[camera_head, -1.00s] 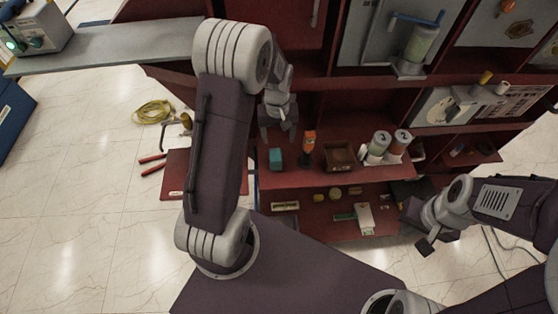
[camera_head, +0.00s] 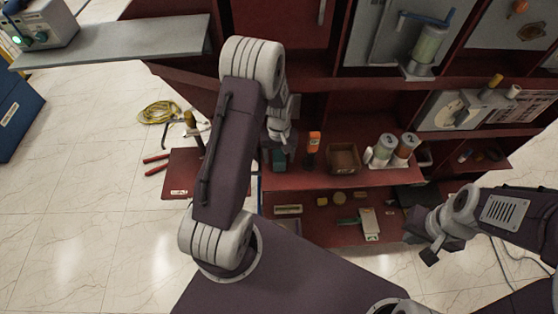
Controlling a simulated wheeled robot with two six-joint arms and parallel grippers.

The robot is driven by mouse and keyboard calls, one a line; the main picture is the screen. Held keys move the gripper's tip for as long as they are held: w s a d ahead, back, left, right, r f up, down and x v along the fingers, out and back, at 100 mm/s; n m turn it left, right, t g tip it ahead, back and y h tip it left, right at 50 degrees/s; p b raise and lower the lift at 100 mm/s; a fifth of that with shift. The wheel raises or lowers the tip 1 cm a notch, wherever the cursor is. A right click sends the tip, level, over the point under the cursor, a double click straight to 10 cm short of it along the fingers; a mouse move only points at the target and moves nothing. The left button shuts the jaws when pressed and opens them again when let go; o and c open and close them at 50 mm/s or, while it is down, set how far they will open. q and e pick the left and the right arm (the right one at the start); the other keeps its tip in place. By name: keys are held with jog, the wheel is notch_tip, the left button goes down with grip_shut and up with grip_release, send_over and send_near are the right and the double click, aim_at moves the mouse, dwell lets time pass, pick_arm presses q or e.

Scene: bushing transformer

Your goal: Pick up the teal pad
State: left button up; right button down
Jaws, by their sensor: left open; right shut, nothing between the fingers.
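The teal pad (camera_head: 279,160) is a small block on the upper red shelf, at the left end of a row of items. My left gripper (camera_head: 280,151) points down right at the pad, with its fingers open and overlapping the pad's upper part in the camera_head view. I cannot tell whether the fingers touch it. My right gripper (camera_head: 431,249) is shut and empty, low at the right, away from the pad.
An orange-and-black tool (camera_head: 312,149), a brown open box (camera_head: 343,158) and two cylinders (camera_head: 384,149) stand right of the pad. A lower shelf (camera_head: 322,230) holds several small parts. Pliers (camera_head: 156,164) and a yellow cable coil (camera_head: 158,112) lie at the left.

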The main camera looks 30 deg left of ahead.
aim_at(279, 155)
pick_arm(q)
notch_tip(279, 155, down, 2)
jog(key=shift+w+f, duration=0.1)
jog(key=shift+f, duration=0.1)
grip_shut()
notch_tip(279, 155, up, 10)
jog(key=shift+r+p, duration=0.1)
jog(key=shift+p, duration=0.3)
